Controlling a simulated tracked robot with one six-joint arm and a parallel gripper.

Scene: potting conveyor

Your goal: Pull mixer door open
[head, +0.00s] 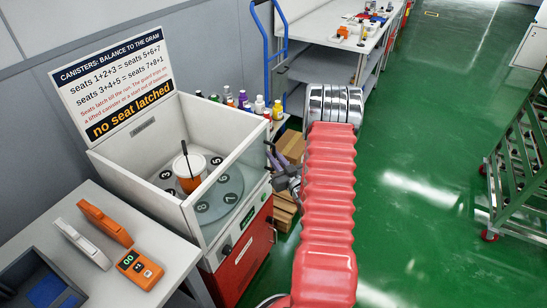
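The mixer (135,187) is a white open-topped box at the left. Inside is a turntable (228,188) with numbered seats and an orange-and-white canister (190,180) with a dark stick. The mixer's lower front has a red panel (246,258) with a pale label; which part is the door I cannot tell for sure. My gripper (279,170) is at the mixer's right front edge, partly hidden by my red-sleeved arm. Dark finger-like parts show there; whether they touch the mixer or are apart is unclear.
Bottles (258,104) and cardboard boxes (290,145) stand behind the mixer. A blue trolley (268,50) is beyond. Green floor is clear right of my arm, up to a green rack (520,150).

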